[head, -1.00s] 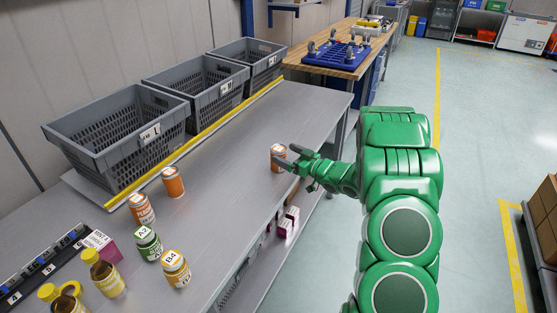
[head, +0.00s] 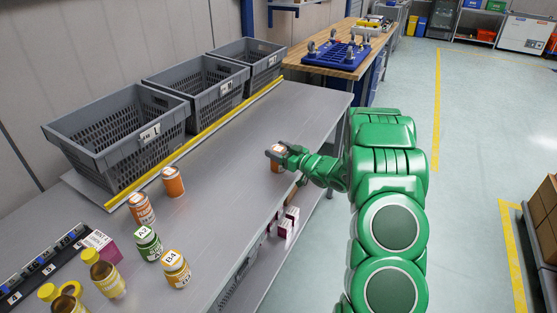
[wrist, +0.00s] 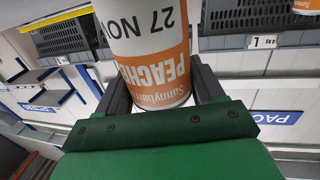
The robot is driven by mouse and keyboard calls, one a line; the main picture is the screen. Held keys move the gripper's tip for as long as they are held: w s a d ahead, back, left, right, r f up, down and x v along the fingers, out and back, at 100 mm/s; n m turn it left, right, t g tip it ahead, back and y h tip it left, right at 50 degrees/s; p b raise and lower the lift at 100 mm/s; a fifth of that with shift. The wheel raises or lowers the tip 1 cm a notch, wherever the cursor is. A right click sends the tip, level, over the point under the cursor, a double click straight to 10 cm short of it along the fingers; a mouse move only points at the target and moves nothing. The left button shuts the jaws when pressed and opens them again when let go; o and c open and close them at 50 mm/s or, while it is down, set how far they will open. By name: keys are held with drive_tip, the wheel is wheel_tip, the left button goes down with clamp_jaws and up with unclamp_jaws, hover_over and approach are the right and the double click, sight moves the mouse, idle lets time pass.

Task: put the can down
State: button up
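The orange and white peach can (head: 277,159) is upright at the right edge of the grey bench. My gripper (head: 278,152) reaches it from the right, with a finger on each side. In the wrist view the can (wrist: 158,60) fills the space between the dark fingers, its lettering upside down. The fingers look closed against its sides, and their tips are partly hidden by the can. I cannot tell whether its base touches the bench.
Two orange cans (head: 173,181) (head: 140,208), a green-labelled jar (head: 148,243) and a yellow-labelled jar (head: 176,268) stand at the left. Grey crates (head: 118,138) line the back behind a yellow strip (head: 205,137). The bench (head: 245,165) around the peach can is clear.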

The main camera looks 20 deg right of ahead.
drive_tip(key=c, duration=0.6)
drive_tip(key=shift+r, duration=0.4)
drive_tip(key=r, duration=0.3)
drive_tip(key=shift+s, duration=0.2)
drive_tip(key=s+a+r, duration=0.2)
drive_tip(key=s+r, duration=0.7)
drive_tip(key=s, duration=0.4)
drive_tip(key=shift+w+a+r+m+t+h, duration=0.35)
drive_tip(key=shift+w+a+r+m+h, duration=0.4)
drive_tip(key=shift+w+a+m+h, duration=1.25)
drive_tip(key=shift+w+a+r+m+t+h, duration=0.55)
drive_tip(key=shift+a+m+h, duration=0.9)
drive_tip(key=shift+h, duration=1.55)
drive_tip(key=shift+w+a+r+m+t+h, duration=0.2)
drive_tip(key=shift+w+a+r+m+h, duration=1)
drive_tip(key=shift+h, duration=1.3)
